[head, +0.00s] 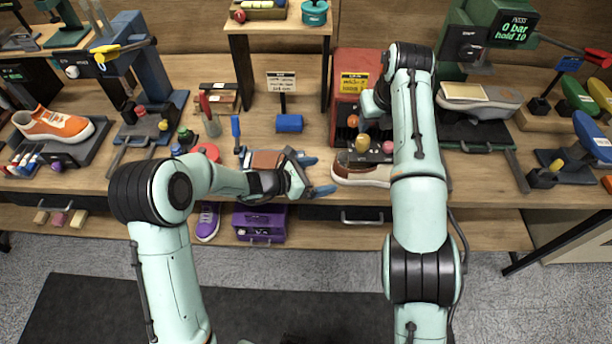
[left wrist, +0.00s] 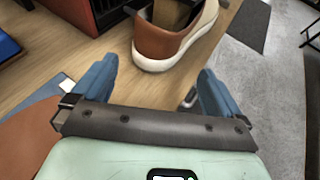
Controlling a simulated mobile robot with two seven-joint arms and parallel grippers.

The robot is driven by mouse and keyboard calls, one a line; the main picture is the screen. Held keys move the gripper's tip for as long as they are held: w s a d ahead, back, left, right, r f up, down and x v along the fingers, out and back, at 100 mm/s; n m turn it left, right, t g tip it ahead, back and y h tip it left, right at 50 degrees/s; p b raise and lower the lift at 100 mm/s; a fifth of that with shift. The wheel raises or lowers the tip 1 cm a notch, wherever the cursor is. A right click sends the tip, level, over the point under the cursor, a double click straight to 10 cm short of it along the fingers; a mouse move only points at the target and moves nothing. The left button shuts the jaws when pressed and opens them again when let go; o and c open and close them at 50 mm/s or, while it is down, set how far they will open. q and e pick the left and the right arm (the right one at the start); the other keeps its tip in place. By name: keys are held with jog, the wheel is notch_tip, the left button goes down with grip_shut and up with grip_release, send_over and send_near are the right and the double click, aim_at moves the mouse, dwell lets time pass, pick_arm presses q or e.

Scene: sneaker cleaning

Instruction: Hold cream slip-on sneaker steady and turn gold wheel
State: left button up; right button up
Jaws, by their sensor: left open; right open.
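The gold wheel (head: 362,144) stands just above the sneaker in the head view. My left gripper (head: 318,175) is open and empty, left of the sneaker; its blue fingers (left wrist: 155,78) point at the heel, apart from it. My right gripper (head: 376,118) is open above the gold wheel, its fingertips partly hidden.
A pink knob (head: 388,147) and an orange ball (head: 352,120) are close to the wheel. A grey shoe (head: 480,98) stands at the right. A purple box (head: 259,222) is on the lower shelf.

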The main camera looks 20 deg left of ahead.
aim_at(336, 172)
pick_arm(q)
jog(key=x, duration=0.8)
jog(key=shift+w+d+f, duration=0.2)
jog(key=c, duration=1.4)
jog(key=shift+o, duration=0.2)
jog(key=o, duration=1.4)
jog(key=shift+c, duration=0.2)
